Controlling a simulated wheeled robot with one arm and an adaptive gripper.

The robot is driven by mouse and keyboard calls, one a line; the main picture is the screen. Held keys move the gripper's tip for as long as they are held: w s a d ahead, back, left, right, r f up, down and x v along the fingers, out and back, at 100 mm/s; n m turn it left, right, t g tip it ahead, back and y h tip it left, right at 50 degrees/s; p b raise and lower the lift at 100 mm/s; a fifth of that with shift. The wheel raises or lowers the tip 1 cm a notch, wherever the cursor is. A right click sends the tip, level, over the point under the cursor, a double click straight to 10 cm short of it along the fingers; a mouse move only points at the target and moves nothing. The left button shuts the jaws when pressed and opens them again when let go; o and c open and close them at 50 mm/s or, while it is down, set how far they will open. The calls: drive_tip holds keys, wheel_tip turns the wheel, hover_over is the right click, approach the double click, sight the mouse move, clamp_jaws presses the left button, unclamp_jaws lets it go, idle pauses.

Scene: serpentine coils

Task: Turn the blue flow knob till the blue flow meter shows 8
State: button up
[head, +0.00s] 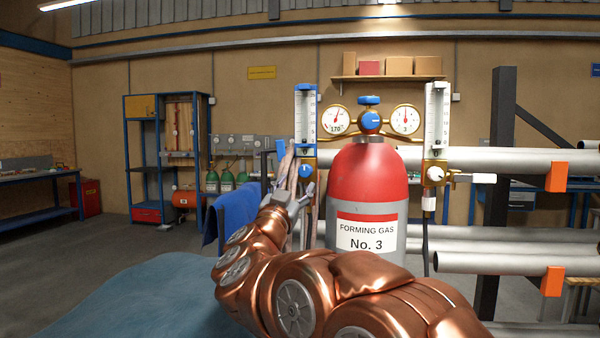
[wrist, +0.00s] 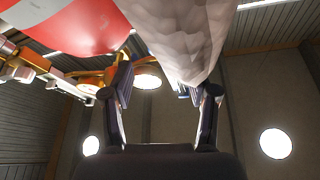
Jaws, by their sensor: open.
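I cannot make out the knob there.
The forming gas cylinder (head: 368,195) stands close right of my gripper, with two round gauges above. A second flow meter (head: 437,120) has a white knob. A pale hose-like strip (head: 285,165) hangs left of the blue knob. Long pipes (head: 500,262) run at the right.

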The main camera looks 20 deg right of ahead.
sight(304, 172)
drive_tip(key=shift+p+x, duration=0.35)
drive_tip(key=shift+x, duration=2.95)
clamp_jaws()
